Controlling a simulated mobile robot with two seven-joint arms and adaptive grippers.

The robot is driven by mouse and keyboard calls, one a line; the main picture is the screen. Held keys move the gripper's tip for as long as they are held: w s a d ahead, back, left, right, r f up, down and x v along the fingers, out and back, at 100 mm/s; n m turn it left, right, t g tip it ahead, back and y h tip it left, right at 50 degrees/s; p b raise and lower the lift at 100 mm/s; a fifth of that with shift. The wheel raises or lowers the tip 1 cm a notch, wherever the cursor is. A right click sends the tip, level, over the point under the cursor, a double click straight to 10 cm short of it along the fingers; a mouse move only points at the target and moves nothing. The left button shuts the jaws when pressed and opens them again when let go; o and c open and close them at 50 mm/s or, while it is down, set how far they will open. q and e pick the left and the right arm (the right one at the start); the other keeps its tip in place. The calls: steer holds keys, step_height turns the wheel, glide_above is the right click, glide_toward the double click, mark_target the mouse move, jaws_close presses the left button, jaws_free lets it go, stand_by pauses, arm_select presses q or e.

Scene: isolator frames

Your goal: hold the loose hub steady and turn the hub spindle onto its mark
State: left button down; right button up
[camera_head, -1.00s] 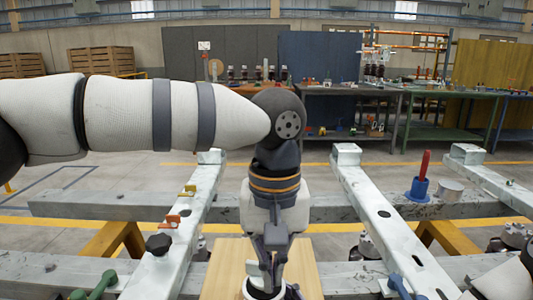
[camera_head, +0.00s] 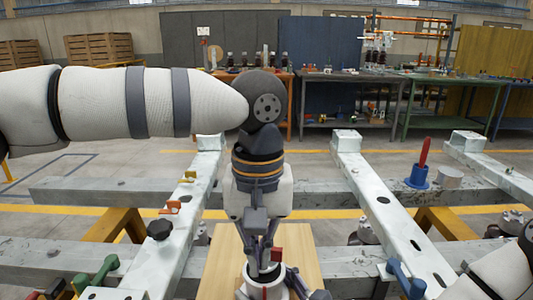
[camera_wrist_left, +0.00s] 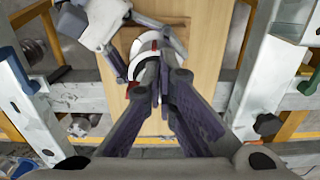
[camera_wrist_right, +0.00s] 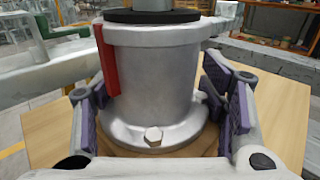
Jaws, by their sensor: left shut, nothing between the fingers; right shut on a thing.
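The loose hub (camera_wrist_right: 155,85) is a pale grey flanged cylinder with a bolt at its foot and a red upright strip (camera_wrist_right: 107,60) on its side. It stands upright on a wooden board. A black ring (camera_wrist_right: 150,15) and part of a grey stem, apparently the spindle, show on its top. My right gripper (camera_wrist_right: 160,112) has a finger on each side of the hub and is shut on it. My left gripper (camera_head: 262,268) points down over the hub's top, shut and empty; its fingers hide much of the spindle in the left wrist view (camera_wrist_left: 163,75). A small red part (camera_head: 277,255) shows beside its fingers.
The wooden board (camera_head: 225,265) lies between two pale rails (camera_head: 180,225) and (camera_head: 400,230). A black knob (camera_head: 160,229) and a green handle (camera_head: 105,268) are at left. A blue handle (camera_head: 405,278) and a blue holder with a red handle (camera_head: 418,176) are at right.

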arm_select(q)
steer(key=shift+w+a, duration=0.1)
steer(key=shift+a, duration=0.25)
stand_by(0.4)
step_height(320, 180, up, 6)
steer(key=shift+s+a, duration=0.15)
steer(key=shift+s, duration=0.2)
steer(key=d+f, duration=0.1)
steer(key=f, duration=0.1)
steer(key=d+f, duration=0.1)
steer(key=f, duration=0.1)
steer(key=d+f, duration=0.1)
steer(key=f, duration=0.1)
steer(key=shift+s+d, duration=0.2)
steer(key=shift+d, duration=0.05)
stand_by(0.4)
